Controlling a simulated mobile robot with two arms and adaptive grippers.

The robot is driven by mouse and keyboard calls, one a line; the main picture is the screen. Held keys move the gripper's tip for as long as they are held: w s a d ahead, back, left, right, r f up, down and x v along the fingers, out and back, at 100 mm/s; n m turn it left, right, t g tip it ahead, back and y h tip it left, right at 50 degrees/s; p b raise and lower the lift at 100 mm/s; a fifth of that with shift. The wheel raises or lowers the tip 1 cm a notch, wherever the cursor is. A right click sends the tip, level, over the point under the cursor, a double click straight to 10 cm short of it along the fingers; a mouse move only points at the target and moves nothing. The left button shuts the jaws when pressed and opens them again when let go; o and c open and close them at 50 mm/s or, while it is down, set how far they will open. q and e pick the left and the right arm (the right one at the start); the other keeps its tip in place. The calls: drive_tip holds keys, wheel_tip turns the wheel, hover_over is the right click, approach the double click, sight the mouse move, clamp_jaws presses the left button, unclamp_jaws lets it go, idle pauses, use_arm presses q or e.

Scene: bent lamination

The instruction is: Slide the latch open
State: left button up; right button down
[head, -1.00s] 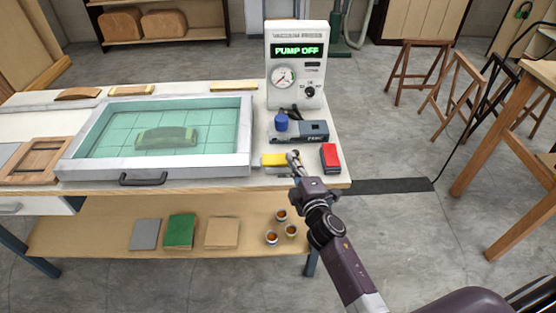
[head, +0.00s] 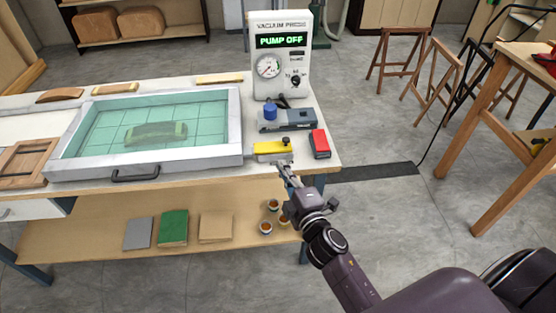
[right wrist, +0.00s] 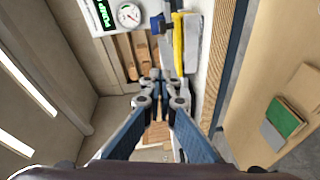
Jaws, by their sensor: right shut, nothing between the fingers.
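The yellow latch piece (head: 268,152) lies at the table's front edge, right of the vacuum frame, with a small dark knob (head: 286,140) at its right end. In the right wrist view the yellow piece (right wrist: 178,45) lies beyond the shut fingertips (right wrist: 156,80). How far the latch is slid is hard to tell. My left gripper is not in view.
A red block (head: 319,143) sits right of the latch. Behind are a grey device with a blue knob (head: 270,111) and the vacuum press (head: 280,60) reading PUMP OFF. The glass-topped frame (head: 150,165) fills the left.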

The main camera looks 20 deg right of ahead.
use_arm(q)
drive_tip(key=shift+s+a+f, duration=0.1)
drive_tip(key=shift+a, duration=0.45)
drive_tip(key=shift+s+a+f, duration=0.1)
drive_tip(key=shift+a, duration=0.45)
use_arm(e)
drive_tip(key=shift+s+a, duration=0.15)
drive_tip(key=shift+s, duration=0.8)
drive_tip(key=shift+r, duration=0.1)
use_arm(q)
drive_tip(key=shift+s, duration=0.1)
